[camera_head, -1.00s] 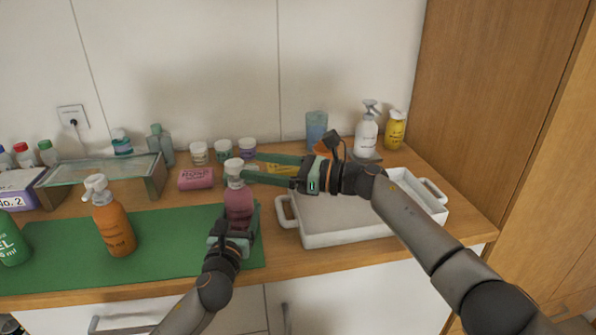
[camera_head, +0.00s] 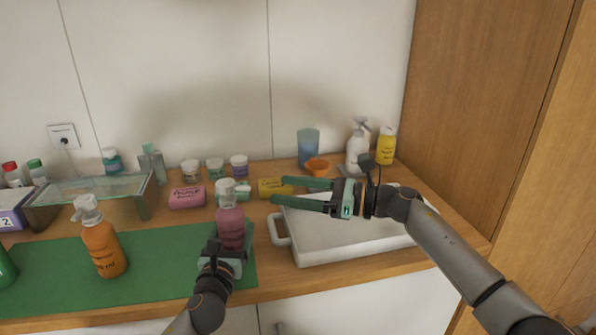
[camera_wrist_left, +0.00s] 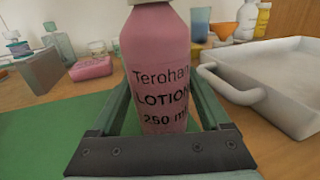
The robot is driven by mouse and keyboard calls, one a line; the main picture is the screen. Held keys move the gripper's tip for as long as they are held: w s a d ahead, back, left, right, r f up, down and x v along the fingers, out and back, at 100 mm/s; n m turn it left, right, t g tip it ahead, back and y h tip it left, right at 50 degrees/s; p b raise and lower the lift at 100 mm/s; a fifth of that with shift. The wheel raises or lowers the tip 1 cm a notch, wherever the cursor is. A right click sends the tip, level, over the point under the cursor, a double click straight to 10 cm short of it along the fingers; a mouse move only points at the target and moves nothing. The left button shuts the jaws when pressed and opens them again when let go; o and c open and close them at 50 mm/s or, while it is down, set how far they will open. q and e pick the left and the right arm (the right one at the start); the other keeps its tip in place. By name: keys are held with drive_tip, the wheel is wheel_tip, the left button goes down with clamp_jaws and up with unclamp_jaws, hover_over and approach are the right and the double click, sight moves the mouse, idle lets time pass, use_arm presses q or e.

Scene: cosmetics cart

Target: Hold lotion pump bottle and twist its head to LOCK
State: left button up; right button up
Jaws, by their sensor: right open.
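The pink lotion pump bottle (camera_head: 231,229) stands upright at the right end of the green mat (camera_head: 169,279). Its whitish pump head (camera_head: 226,187) is on top; I cannot tell which way the spout points. My left gripper (camera_head: 227,243) is low on the bottle from the front. In the left wrist view its fingers (camera_wrist_left: 162,98) lie along both sides of the pink body (camera_wrist_left: 160,60) and appear closed on it; the pump head is out of that view. My right gripper (camera_head: 280,191) is open and empty, to the right of the pump head and apart from it, fingers pointing left.
A white tray (camera_head: 284,243) lies right of the bottle, under my right gripper. An orange pump bottle (camera_head: 104,249) stands on the mat at left. Pink (camera_head: 187,197) and yellow (camera_head: 271,187) boxes and several jars stand behind. White (camera_head: 357,150) and yellow (camera_head: 386,147) bottles stand at back right.

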use_arm(q)
drive_tip(key=shift+o, duration=1.3)
